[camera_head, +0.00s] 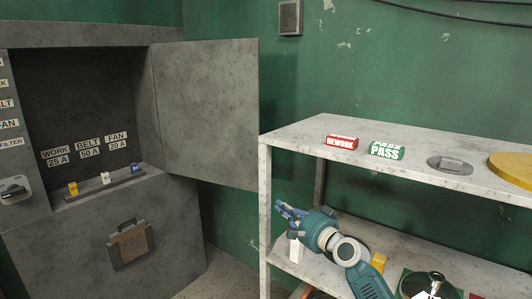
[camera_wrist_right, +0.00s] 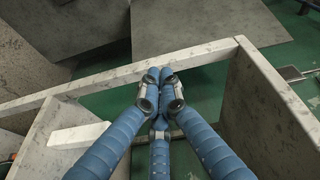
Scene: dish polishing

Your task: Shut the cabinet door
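The grey metal cabinet (camera_head: 75,30) stands at the left in the head view. Its door (camera_head: 208,110) stands wide open, swung out to the right of the dark interior. My right gripper (camera_head: 285,209) has blue fingers and is low at the left end of the shelf unit, below and right of the door and apart from it. In the right wrist view the fingertips (camera_wrist_right: 160,76) are close together with nothing seen between them. The overlapping fingers do not show whether it is open or shut. My left gripper is not in view.
The shelf unit's top (camera_head: 400,155) bears a red REWORK block (camera_head: 342,142), a green PASS block (camera_head: 386,150), a grey disc and a yellow disc. A white block (camera_head: 296,250) is below my right gripper. Coloured fuses line the cabinet ledge. Floor (camera_head: 228,268) shows between cabinet and shelf.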

